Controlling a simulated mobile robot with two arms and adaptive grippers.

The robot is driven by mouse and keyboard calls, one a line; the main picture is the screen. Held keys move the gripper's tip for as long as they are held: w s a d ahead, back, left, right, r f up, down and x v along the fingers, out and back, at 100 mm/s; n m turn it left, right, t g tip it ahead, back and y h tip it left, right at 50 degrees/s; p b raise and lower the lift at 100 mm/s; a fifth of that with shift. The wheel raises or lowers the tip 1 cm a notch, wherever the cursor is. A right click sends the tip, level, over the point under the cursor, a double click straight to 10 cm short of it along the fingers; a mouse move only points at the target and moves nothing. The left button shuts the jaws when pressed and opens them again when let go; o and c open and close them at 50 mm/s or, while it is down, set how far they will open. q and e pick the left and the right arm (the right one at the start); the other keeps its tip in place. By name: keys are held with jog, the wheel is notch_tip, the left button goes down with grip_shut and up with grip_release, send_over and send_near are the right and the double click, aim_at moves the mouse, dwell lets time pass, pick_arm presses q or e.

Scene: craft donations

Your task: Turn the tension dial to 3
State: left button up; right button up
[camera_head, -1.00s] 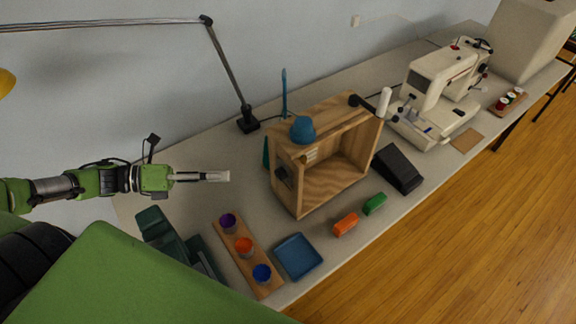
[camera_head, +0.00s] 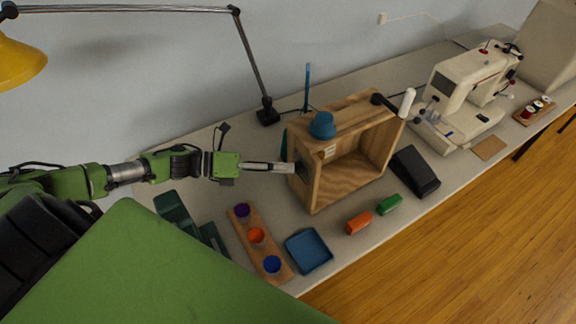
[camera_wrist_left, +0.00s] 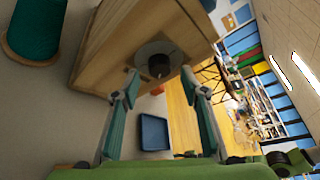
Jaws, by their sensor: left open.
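The tension dial (camera_wrist_left: 158,64) is a dark round knob on a grey disc, set in the side of the wooden box (camera_wrist_left: 130,25). In the head view the wooden box (camera_head: 350,178) stands on the table with its open side to the front right. My left gripper (camera_head: 292,168) is at the box's left side, by the dial. In the left wrist view the gripper (camera_wrist_left: 160,86) is open, its two fingers either side of and below the knob. I cannot tell whether they touch it. The dial's numbers are not readable. My right gripper is not in view.
A blue cap-like object (camera_head: 322,127) sits on the box. A rack of paint cups (camera_head: 249,220), a blue tray (camera_head: 309,252), orange (camera_head: 358,223) and green (camera_head: 389,205) blocks lie in front. A black pedal (camera_head: 414,170) and a sewing machine (camera_head: 462,95) are right.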

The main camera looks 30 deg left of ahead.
aim_at(298, 168)
pick_arm(q)
jog(key=shift+x, duration=1.2)
jog(key=c, duration=1.1)
jog(key=shift+r+p, duration=0.1)
jog(key=shift+p, duration=0.3)
jog(key=m+t+y+p, duration=0.1)
jog(key=m+y+p, duration=0.1)
jog(key=m+p, duration=0.1)
jog(key=m+y+p, duration=0.2)
jog(key=m+p, duration=0.1)
jog(key=m+t+y+p, duration=0.1)
jog(key=m+y+p, duration=0.1)
jog(key=y+p, duration=0.1)
jog(key=shift+s+d+r+m+t, duration=0.2)
jog(key=shift+s+d+m+t, duration=0.1)
jog(key=shift+d+m, duration=0.1)
